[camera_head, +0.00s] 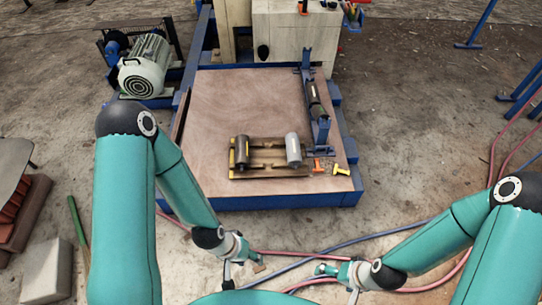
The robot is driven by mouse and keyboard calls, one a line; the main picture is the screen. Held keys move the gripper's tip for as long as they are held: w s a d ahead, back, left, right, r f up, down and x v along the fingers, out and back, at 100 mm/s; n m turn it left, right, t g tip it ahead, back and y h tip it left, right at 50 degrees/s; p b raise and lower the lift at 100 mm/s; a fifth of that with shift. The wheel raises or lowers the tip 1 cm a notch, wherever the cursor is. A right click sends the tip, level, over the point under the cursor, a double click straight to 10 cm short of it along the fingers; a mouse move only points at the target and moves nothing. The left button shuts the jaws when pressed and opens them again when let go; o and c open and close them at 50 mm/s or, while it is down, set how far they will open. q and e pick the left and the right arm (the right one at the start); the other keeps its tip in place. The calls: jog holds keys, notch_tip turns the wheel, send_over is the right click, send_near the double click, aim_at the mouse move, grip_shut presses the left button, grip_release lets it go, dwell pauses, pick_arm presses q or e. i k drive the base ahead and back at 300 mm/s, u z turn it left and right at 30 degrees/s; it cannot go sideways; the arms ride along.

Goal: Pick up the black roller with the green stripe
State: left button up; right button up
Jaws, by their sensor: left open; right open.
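A dark roller (241,152) lies at the left of a wooden pallet-like tray (268,172); a yellowish patch shows beside it. A light grey roller (293,149) lies at the right of the same tray. Another dark roller (315,100) sits in the blue frame at the platform's right. No green stripe can be made out on any of them at this size. My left gripper (243,269) is open and empty near the bottom middle, in front of the platform. My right gripper (336,284) is open and empty to its right. Both are apart from the rollers.
The tray rests on a brown platform (230,98) with a blue rim (285,201). Small orange and yellow pieces (330,168) lie right of the tray. An electric motor (145,68) stands back left. Red and blue hoses (400,233) cross the floor near my grippers.

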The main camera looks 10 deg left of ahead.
aim_at(317, 111)
jog(key=z, duration=0.05)
jog(key=k, duration=0.5)
jog(key=z, duration=1)
jog(key=i, duration=6)
jog(key=z, duration=0.05)
